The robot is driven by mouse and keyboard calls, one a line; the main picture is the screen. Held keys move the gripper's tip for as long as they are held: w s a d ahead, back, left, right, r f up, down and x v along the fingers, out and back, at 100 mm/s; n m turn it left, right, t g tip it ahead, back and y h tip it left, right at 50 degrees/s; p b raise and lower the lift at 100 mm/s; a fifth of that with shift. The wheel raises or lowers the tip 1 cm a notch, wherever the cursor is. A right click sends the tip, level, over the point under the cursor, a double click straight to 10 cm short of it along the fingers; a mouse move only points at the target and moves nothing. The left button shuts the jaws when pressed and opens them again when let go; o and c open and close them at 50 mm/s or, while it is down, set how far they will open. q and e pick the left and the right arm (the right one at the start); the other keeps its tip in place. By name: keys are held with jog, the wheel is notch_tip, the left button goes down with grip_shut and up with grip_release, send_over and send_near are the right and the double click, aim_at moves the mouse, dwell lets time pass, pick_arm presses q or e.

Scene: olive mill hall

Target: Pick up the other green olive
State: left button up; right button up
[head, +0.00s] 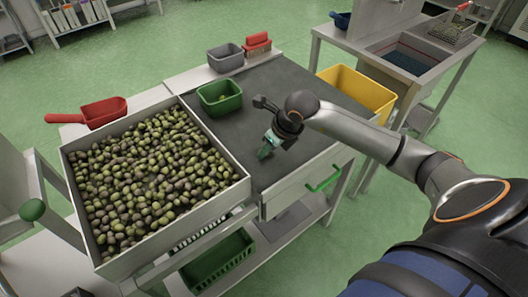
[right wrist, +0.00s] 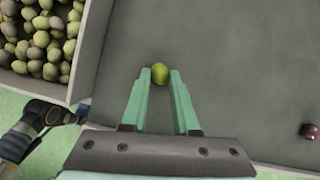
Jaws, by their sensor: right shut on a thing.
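A green olive (right wrist: 160,72) is between the fingertips of my right gripper (right wrist: 160,80) in the right wrist view. The gripper is shut on it, over the dark grey worktop. In the head view my right gripper (head: 266,149) is low at the worktop's front, right of the olive tray; the olive is hidden there. A green tub (head: 209,107) stands behind the gripper, with a small yellow-green thing (head: 222,97) inside. My left gripper does not show.
A large tray of mixed olives (head: 247,184) stands left. A dark red olive (right wrist: 311,130) lies on the worktop (right wrist: 235,60). A grey tub (head: 226,60), red brush (head: 257,44), red scoop (head: 104,111) and yellow bin (head: 362,91) stand around. The worktop's middle is clear.

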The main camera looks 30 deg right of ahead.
grip_shut()
jog(key=shift+r, duration=0.15)
